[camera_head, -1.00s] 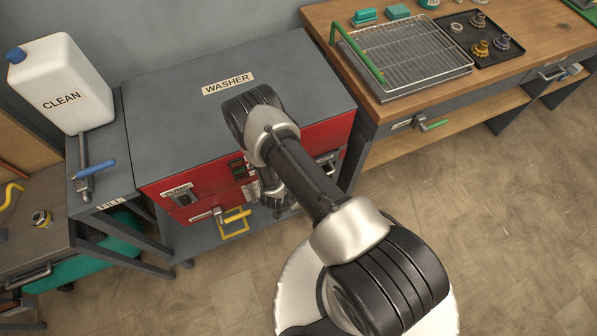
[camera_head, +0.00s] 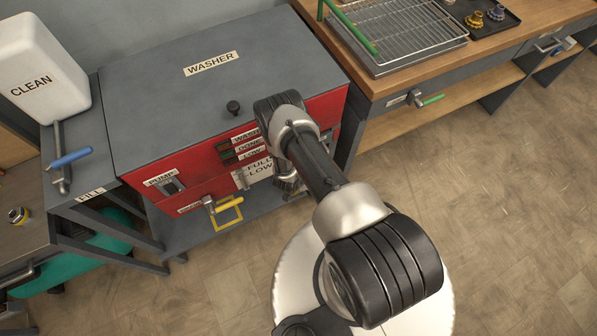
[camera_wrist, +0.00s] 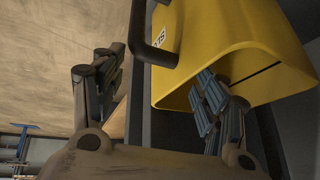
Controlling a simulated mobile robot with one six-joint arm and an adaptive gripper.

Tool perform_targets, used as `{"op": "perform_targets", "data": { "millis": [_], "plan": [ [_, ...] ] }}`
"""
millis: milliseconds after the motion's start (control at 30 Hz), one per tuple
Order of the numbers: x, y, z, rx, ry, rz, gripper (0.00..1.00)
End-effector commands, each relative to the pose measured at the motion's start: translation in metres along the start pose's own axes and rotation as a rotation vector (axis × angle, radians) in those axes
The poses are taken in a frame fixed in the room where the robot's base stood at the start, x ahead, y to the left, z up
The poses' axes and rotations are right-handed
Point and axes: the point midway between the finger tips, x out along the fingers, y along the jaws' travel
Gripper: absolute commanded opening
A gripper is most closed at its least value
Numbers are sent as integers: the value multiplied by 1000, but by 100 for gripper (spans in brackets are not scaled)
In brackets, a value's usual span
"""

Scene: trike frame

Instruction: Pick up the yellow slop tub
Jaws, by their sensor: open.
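The yellow slop tub (camera_wrist: 225,40) fills the upper right of the wrist view, very close, with part of a white label showing. A dark bent handle (camera_wrist: 155,50) stands out at its left side. My gripper (camera_wrist: 160,80) is open, with one finger left of the handle and the other at the lower right, by the tub's lower edge. The handle lies between the fingers in the picture; I cannot tell whether anything touches. I cannot make out the tub in the head view, where my arm covers part of the washer's front. The gripper is mostly hidden there.
The red and grey washer (camera_head: 200,95) has a yellow-handled valve (camera_head: 228,213) low on its front. The white CLEAN jug (camera_head: 40,70) stands at left. A wooden bench (camera_head: 400,95) with a wire rack (camera_head: 395,35) is at right. The floor (camera_head: 500,200) at right is clear.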

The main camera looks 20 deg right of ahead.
Motion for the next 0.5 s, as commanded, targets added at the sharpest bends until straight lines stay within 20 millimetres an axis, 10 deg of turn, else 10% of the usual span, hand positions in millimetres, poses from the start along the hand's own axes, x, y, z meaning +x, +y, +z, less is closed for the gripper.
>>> {"op": "perform_targets", "data": {
  "millis": [500],
  "plan": [
    [38,2,2,0,0,1,67]
  ]
}}
